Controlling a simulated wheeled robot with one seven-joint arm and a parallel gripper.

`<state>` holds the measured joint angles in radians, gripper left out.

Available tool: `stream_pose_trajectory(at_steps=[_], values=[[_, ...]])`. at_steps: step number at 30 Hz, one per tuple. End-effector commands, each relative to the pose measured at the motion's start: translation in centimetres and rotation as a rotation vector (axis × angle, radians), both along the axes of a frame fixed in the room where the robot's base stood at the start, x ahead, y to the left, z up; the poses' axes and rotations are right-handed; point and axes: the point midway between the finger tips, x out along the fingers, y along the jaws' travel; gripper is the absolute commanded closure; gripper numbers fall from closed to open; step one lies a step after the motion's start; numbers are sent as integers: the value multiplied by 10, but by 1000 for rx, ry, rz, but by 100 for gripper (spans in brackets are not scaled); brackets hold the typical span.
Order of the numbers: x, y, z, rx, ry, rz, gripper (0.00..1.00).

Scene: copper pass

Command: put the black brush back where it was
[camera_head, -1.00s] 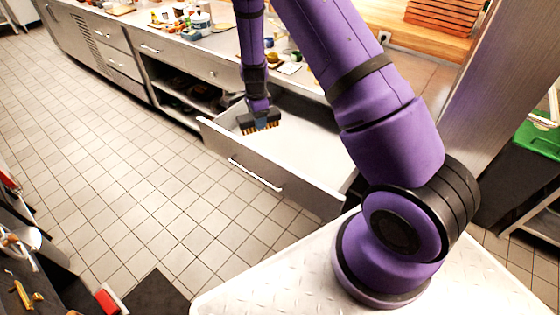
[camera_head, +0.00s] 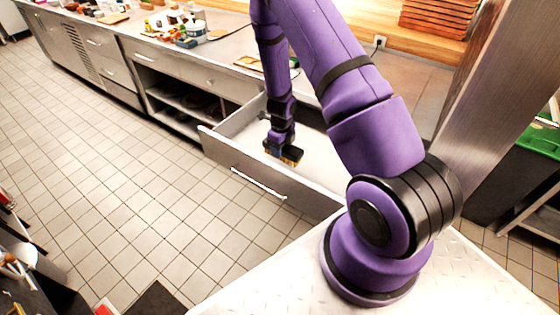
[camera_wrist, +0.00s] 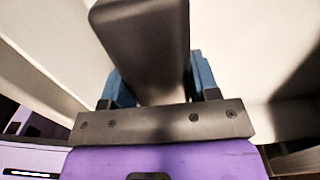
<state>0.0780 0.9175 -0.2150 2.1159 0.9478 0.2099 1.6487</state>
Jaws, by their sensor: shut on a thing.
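My gripper (camera_head: 281,142) is shut on the black brush (camera_head: 291,153), which has tan bristles on its underside. In the head view the brush is over the open drawer (camera_head: 250,173), inside its outline and close to its front wall. Whether it touches the drawer floor I cannot tell. In the wrist view the brush's dark back (camera_wrist: 145,45) fills the middle between my gripper's blue fingers (camera_wrist: 160,88). The pale drawer interior shows around it.
The steel counter (camera_head: 225,50) above carries several bottles (camera_head: 195,30) and small items at the back left. Open shelves (camera_head: 180,108) are left of the drawer. A steel post (camera_head: 485,110) stands at the right. The pale drawer floor right of the brush looks clear.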

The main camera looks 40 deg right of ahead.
Motion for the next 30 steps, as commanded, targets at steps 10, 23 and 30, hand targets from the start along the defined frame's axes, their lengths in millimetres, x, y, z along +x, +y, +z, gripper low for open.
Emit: stream_pose_trajectory(at_steps=[10, 23, 30], values=[[0, 1, -32, 0, 1, 1, 83], [1, 1, -59, -1, -1, 4, 83], [1, 1, -62, -1, -1, 3, 36]])
